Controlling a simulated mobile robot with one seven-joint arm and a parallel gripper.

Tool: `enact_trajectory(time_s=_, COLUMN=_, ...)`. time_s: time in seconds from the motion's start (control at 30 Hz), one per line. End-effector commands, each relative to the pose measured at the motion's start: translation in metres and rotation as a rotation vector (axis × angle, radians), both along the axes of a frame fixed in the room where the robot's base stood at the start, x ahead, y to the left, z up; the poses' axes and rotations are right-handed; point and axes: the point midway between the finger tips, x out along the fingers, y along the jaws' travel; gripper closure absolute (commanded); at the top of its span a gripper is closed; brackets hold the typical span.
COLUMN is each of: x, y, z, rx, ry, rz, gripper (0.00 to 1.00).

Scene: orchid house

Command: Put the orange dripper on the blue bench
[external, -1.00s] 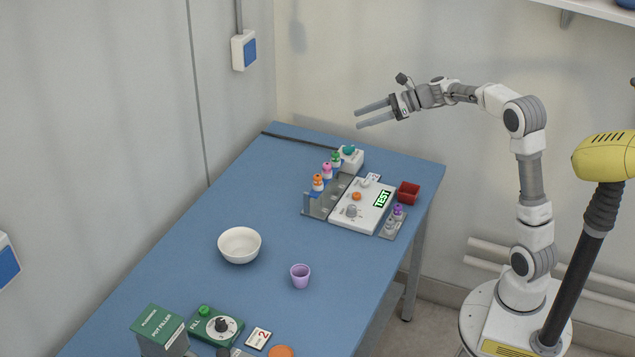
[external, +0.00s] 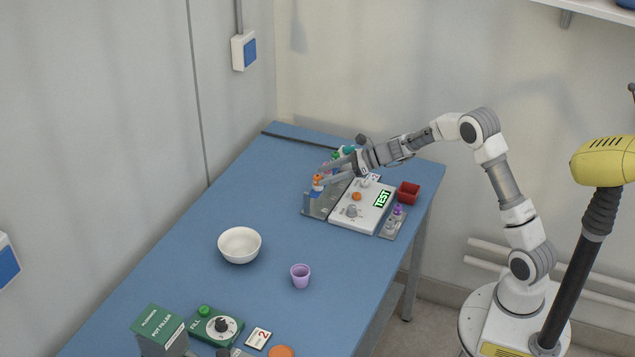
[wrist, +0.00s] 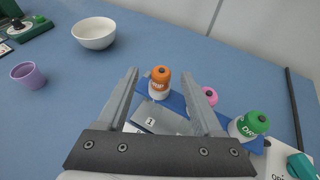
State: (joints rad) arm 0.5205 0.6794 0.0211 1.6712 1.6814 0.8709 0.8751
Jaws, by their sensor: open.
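The orange dripper (external: 318,181) has an orange cap and a white body. It stands upright at the near-left end of a blue rack (wrist: 178,104) on the grey stand. In the wrist view the orange dripper (wrist: 160,80) sits in the gap between the two fingertips. My gripper (external: 325,175) is open around or just above it; I cannot tell whether a finger touches it. The blue bench (external: 200,250) lies below, its left part largely bare. A pink-capped dripper (wrist: 210,95) is partly hidden behind the right finger, and a green-capped dripper (wrist: 250,124) stands beyond it.
A white device with a TEST display (external: 365,207) and a red tray (external: 408,192) are on the right. A white bowl (external: 239,245) and a purple cup (external: 301,276) stand in front. Clear bench lies between the bowl and the rack.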

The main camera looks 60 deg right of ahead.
Motion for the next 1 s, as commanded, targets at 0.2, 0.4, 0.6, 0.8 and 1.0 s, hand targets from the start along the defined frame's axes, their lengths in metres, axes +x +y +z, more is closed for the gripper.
enact_trajectory(time_s=0.2, x=0.013, y=0.007, z=-0.007, rx=0.0, ry=0.0, rz=0.001, gripper=0.32)
enact_trajectory(time_s=0.4, x=0.035, y=0.017, z=-0.024, rx=0.0, ry=0.001, rz=0.002, gripper=0.32)
enact_trajectory(time_s=0.6, x=0.051, y=0.025, z=-0.029, rx=0.0, ry=0.001, rz=0.0, gripper=0.32)
enact_trajectory(time_s=0.8, x=0.052, y=0.025, z=-0.029, rx=0.0, ry=0.0, rz=-0.001, gripper=0.32)
enact_trajectory(time_s=1.0, x=0.052, y=0.025, z=-0.029, rx=0.0, ry=0.0, rz=0.0, gripper=0.61)
